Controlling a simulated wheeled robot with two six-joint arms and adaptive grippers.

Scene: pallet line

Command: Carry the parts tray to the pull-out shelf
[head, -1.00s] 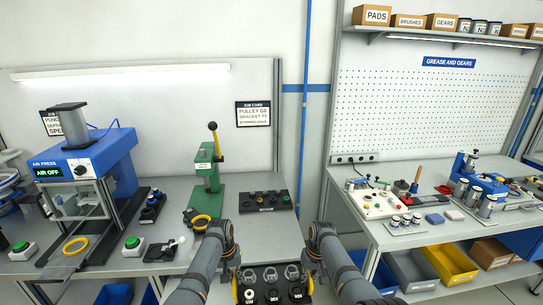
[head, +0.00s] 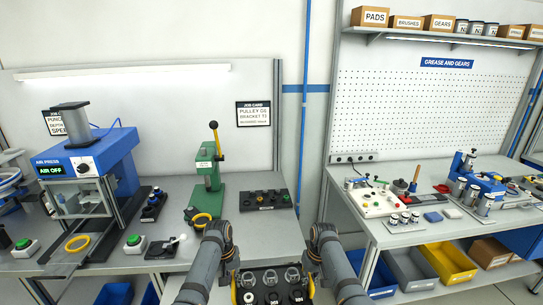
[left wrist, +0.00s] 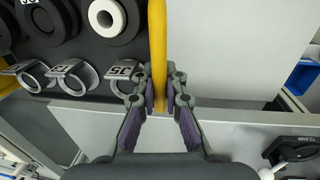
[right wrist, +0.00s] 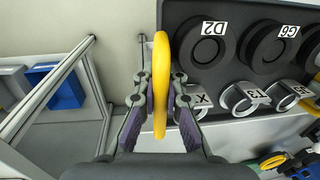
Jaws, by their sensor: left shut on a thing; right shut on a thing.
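The parts tray (head: 262,268) is a dark tray at the bottom edge of the head view, with several metal rings and black round parts in it. Its near part is cut off. My left gripper (head: 235,278) is shut on the tray's left yellow handle (left wrist: 158,45). My right gripper (head: 311,280) is shut on its right yellow handle (right wrist: 160,75). Labelled black discs (right wrist: 202,45) and rings (right wrist: 243,97) sit in the tray's recesses. The tray looks roughly level between both arms.
A grey bench (head: 255,230) ahead carries a blue air press (head: 85,160), a green hand press (head: 205,185) and a dark parts rack (head: 265,200). At right stands another bench (head: 400,238) with tools and bins (head: 450,262) below. A gap lies between the benches.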

